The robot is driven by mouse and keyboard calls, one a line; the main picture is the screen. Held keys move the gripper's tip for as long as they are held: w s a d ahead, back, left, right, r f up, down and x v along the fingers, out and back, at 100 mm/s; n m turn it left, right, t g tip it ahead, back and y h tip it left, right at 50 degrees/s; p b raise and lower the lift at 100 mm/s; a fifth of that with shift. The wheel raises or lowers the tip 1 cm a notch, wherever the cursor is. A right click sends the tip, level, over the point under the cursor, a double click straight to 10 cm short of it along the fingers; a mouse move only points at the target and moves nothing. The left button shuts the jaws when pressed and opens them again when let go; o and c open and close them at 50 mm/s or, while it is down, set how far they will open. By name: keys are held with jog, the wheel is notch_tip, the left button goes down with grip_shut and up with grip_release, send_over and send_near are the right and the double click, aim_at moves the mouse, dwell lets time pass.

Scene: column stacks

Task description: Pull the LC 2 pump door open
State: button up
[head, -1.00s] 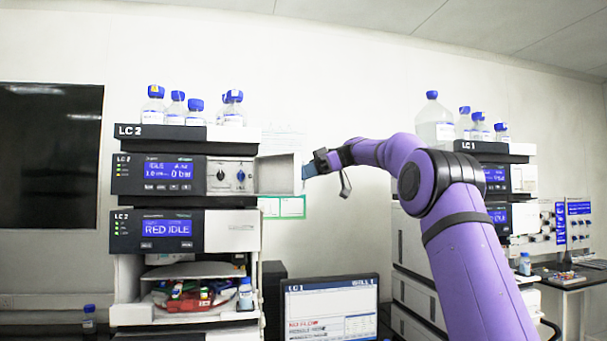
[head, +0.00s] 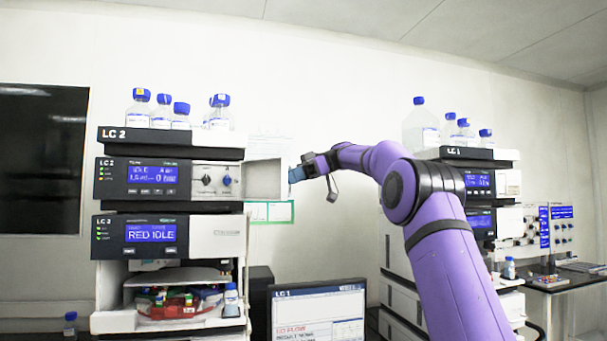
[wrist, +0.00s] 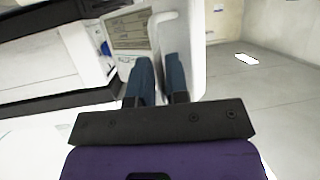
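The LC 2 pump door (head: 264,180) is a white panel swung out to the right of the LC 2 pump module (head: 150,180), whose knobs and blue display are uncovered. My gripper (head: 296,174) has its blue fingers at the door's outer edge. In the wrist view, the two blue fingers of my gripper (wrist: 161,82) stand apart with a narrow gap. The white door (wrist: 194,45) shows behind and beside the right finger. A grey label (wrist: 130,32) is near the left finger. Whether the fingertips touch the door is hard to tell.
Blue-capped bottles (head: 162,110) stand on top of the LC 2 stack. The LC 1 stack (head: 478,155) is at the right behind my arm. A monitor (head: 318,312) stands below, between the stacks. The wall behind the door is clear apart from papers.

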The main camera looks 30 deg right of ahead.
jog(key=v, duration=1)
jog(key=shift+d, duration=0.2)
dwell(0.5)
